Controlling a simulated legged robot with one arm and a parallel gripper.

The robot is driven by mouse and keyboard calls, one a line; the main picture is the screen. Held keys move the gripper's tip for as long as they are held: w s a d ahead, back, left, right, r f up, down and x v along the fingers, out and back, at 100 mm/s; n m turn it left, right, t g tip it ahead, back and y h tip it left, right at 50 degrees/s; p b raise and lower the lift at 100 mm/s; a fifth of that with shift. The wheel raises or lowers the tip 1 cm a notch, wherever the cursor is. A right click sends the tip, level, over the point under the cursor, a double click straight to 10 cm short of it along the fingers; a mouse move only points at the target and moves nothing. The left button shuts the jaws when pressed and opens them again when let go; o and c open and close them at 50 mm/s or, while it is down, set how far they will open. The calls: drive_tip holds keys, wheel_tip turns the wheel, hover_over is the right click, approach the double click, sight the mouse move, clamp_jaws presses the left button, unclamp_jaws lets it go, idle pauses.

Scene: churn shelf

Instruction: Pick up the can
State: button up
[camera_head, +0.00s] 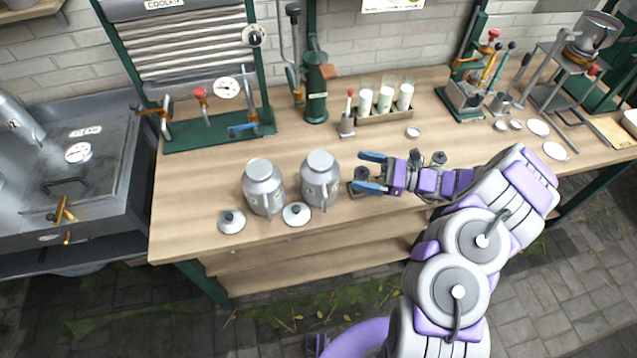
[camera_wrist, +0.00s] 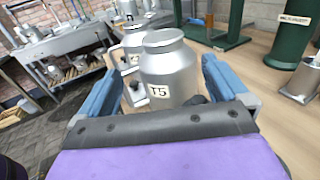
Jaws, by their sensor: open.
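In the wrist view the nearer can (camera_wrist: 170,72), labelled T5, stands between and beyond the open fingers (camera_wrist: 158,95). The other can (camera_wrist: 133,45) is partly hidden behind it. The gripper is open and holds nothing; I cannot tell whether the fingers touch the can.
Two small round lids (camera_head: 231,221) (camera_head: 297,214) lie in front of the cans near the table's front edge. A rack of milk glasses (camera_head: 385,113) and a green pump (camera_head: 316,92) stand behind. Bare table (camera_head: 190,190) lies left of the cans.

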sight(332, 162)
drive_tip(key=w+a+b, duration=0.1)
drive_tip(key=a, duration=0.3)
drive_tip(key=w+a+b, duration=0.1)
drive_tip(key=a, duration=0.3)
drive_tip(key=w+a+b, duration=0.1)
drive_tip(key=a, duration=0.3)
drive_tip(key=shift+r, duration=0.1)
drive_tip(key=shift+d, duration=0.1)
drive_tip(key=shift+c, duration=0.6)
drive_tip(key=shift+a, duration=0.3)
drive_tip(key=c, duration=0.6)
drive_tip(key=shift+d, duration=0.1)
drive_tip(key=c, duration=0.9)
drive_tip(key=shift+c, duration=0.2)
